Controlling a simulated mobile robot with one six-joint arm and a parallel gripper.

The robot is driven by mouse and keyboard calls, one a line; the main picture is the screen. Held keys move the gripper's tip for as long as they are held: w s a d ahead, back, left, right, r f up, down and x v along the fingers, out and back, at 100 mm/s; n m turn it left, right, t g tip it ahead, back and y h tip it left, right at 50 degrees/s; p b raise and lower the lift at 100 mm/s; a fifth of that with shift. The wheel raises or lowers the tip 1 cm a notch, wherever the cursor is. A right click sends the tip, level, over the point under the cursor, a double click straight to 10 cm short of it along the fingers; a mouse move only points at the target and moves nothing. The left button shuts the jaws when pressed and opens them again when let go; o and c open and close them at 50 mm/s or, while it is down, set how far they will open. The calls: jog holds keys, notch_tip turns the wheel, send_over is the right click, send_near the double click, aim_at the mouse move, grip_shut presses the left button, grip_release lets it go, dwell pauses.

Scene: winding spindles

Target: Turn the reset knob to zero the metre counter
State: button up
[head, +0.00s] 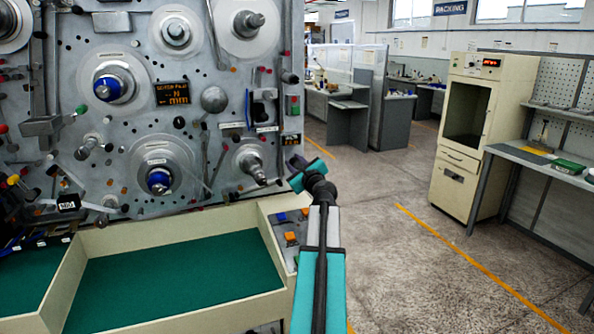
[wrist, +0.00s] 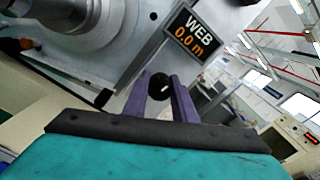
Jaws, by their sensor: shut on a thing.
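The reset knob (wrist: 158,88) is small, round and black, with a pale mark on its face, in the middle of the wrist view. The two purple fingers of my gripper (wrist: 162,80) stand one on each side of it and are shut on it. The metre counter (wrist: 190,37) is a dark tilted display just above the knob. It reads "WEB 0.0 m" in white and orange.
The grey machine panel (head: 215,70) carries several spindles and levers near my arm. Open floor (head: 420,285) lies right, then a cream cabinet (head: 462,160) and a workbench (head: 545,160).

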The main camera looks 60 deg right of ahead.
jog(key=shift+f+n+b, duration=0.2)
jog(key=shift+n+b, duration=0.8)
jog(key=shift+b, duration=0.05)
jog(key=shift+r+n+b, duration=0.15)
jog(key=shift+n+b, duration=0.2)
jog(key=shift+n, duration=0.05)
jog(key=o, duration=0.9)
jog(key=shift+v, duration=3.5)
